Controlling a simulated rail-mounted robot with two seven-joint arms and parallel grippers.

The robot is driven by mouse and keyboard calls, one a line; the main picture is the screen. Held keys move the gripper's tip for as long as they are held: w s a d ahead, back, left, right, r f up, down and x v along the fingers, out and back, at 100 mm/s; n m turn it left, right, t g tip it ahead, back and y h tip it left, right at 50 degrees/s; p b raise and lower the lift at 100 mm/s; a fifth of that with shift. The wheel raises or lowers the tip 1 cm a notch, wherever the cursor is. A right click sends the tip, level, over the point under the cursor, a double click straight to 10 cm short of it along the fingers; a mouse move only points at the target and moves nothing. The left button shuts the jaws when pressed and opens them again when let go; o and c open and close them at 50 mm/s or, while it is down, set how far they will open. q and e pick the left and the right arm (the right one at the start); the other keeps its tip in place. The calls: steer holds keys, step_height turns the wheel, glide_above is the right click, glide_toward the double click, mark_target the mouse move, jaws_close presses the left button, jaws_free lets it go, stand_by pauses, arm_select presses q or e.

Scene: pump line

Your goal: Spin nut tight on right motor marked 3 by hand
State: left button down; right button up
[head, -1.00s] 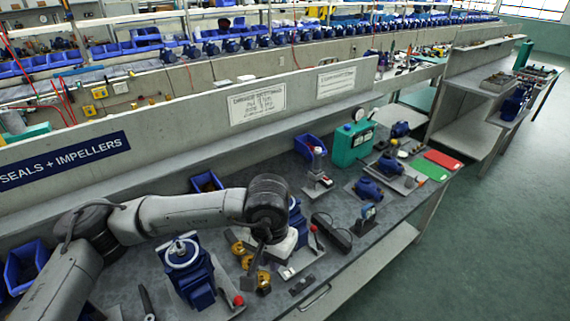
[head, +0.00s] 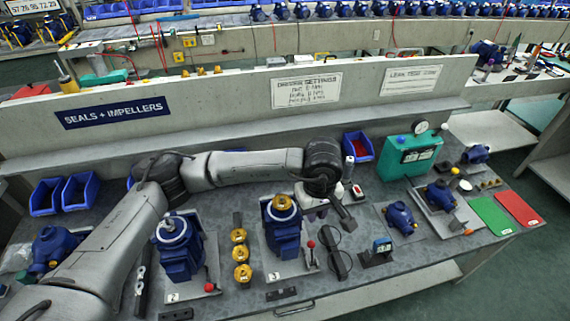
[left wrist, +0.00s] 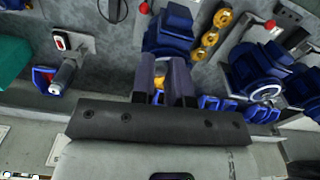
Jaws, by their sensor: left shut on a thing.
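The right motor (head: 283,238) is blue and stands upright on a grey plate with a small white label at its front. A brass part (head: 283,207) sits on its top. My left gripper (head: 316,213) is just right of the motor's top in the head view. In the left wrist view its two fingers (left wrist: 164,78) point towards the right motor (left wrist: 170,32), with a bit of yellow showing between them. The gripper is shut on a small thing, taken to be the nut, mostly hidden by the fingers. My right gripper is not in view.
A second blue motor (head: 180,255) stands left. Several brass parts (head: 241,254) lie between the motors. A teal test box (head: 411,150) and blue bin (head: 358,147) stand behind.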

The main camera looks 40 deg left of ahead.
arm_select(q)
steer(key=w+a+r+n+p, duration=0.25)
steer(key=n+p, duration=0.25)
steer(key=n, duration=0.4)
steer(key=n+p, duration=1.4)
steer(key=n, duration=1.4)
glide_toward(282, 199)
steer(key=shift+d+f, duration=0.1)
steer(key=shift+d, duration=0.1)
steer(key=shift+a+f+n, duration=0.2)
steer(key=shift+n, duration=0.2)
steer(key=shift+f, duration=0.1)
step_height(282, 199, down, 5)
steer(key=b, duration=0.5)
steer(key=shift+f, duration=0.65)
